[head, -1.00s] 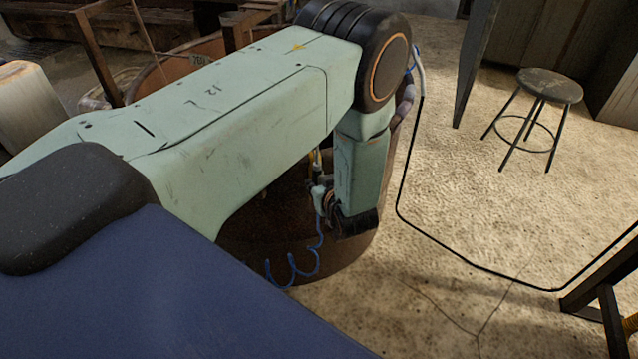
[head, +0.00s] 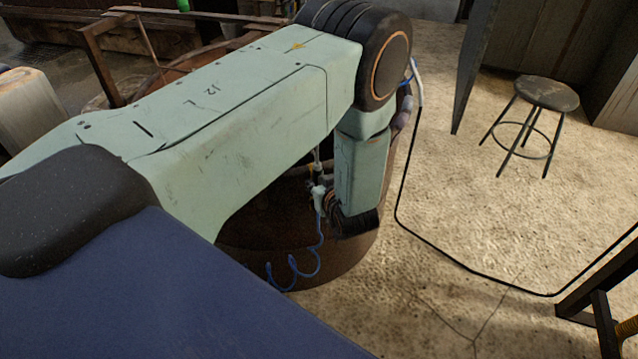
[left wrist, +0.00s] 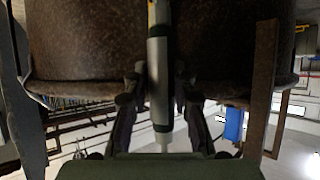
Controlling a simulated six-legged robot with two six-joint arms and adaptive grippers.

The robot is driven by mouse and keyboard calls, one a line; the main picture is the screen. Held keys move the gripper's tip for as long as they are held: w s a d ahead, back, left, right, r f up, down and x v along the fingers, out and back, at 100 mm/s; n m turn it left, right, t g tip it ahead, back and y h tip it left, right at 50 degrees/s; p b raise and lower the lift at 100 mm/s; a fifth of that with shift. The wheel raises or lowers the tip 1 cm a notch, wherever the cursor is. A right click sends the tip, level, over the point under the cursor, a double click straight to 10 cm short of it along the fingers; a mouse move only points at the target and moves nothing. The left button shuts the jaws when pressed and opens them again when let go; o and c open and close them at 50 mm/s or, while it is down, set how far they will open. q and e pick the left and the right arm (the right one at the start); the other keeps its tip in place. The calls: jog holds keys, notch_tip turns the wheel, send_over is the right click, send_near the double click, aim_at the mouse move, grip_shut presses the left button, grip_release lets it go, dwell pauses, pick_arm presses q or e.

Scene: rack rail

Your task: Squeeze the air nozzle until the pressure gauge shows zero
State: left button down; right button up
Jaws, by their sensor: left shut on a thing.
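The air nozzle (head: 319,199) is a small pale piece with a blue coiled hose (head: 292,270) hanging below it, beside the lower end of my left arm in the head view. In the left wrist view a grey upright tube (left wrist: 158,70), which looks like part of the nozzle, runs between the fingers of my left gripper (left wrist: 158,97). The gripper is shut on it. In the head view my forearm hides most of the fingers. The pressure gauge cannot be made out in either view. My right gripper is not in view.
A rusty round drum (head: 345,262) stands behind and below my left arm. A black cable (head: 468,268) runs over the bare floor on the right. A stool (head: 546,93) stands at the back right, and a dark frame (head: 588,305) at the lower right edge.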

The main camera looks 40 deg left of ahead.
pick_arm(q)
jog(key=shift+d, duration=0.1)
jog(key=s+d+p, duration=0.3)
jog(key=s+d, duration=0.1)
jog(key=d, duration=0.2)
jog(key=shift+s+d, duration=0.15)
jog(key=shift+s, duration=0.25)
dwell(0.3)
dwell(0.4)
